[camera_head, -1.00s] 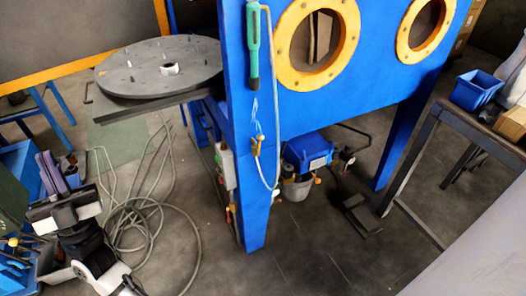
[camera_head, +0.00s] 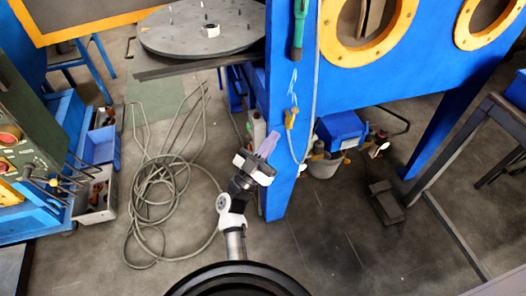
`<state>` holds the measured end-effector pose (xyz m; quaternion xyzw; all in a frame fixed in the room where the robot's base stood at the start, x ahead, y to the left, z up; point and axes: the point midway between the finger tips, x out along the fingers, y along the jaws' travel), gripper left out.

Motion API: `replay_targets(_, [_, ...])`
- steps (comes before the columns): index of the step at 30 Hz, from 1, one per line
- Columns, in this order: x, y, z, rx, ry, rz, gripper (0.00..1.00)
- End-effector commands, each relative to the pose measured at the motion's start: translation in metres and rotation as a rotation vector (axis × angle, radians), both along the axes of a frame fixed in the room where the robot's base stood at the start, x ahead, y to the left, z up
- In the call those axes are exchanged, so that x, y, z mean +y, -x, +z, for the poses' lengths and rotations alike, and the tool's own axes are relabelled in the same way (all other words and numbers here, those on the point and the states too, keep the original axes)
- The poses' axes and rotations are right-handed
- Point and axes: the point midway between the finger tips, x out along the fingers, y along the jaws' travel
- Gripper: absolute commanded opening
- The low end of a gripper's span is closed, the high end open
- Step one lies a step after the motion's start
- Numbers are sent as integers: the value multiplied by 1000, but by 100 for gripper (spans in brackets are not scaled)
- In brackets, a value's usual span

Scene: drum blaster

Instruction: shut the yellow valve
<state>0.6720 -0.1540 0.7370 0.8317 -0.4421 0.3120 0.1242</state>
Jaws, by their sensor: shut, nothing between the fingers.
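A small yellow valve (camera_head: 290,118) is on the blue cabinet's front leg, beside a pale hose. It shows as a yellow handle, and its exact turn is too small to tell. My gripper (camera_head: 269,144) is at the end of my arm in the middle of the view, below and left of the valve. Its purplish fingers point up and to the right toward the valve and are shut with nothing held. I cannot tell how much depth separates the fingertips from the valve; no contact is clear.
The blue blasting cabinet (camera_head: 350,80) stands on the right, with a grey turntable (camera_head: 190,32) to its left. A coiled hose (camera_head: 165,190) lies on the floor at left. A black pedal (camera_head: 385,200) and a dark bench frame (camera_head: 450,150) are at right.

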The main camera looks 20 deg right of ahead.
Motion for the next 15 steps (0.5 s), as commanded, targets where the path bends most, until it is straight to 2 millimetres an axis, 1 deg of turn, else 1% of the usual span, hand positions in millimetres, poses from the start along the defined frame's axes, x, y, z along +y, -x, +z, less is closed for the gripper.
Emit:
replay_targets(1, [-8,-5,10,-2,1,-3,0])
replay_targets(4, [-21,-13,22,-1,2,-2,0])
replay_targets(6, [-31,-20,16,1,2,-3,0])
replay_targets(9, [-40,-28,15,1,2,-1,0])
replay_targets(15, [-50,-34,13,0,0,1,0])
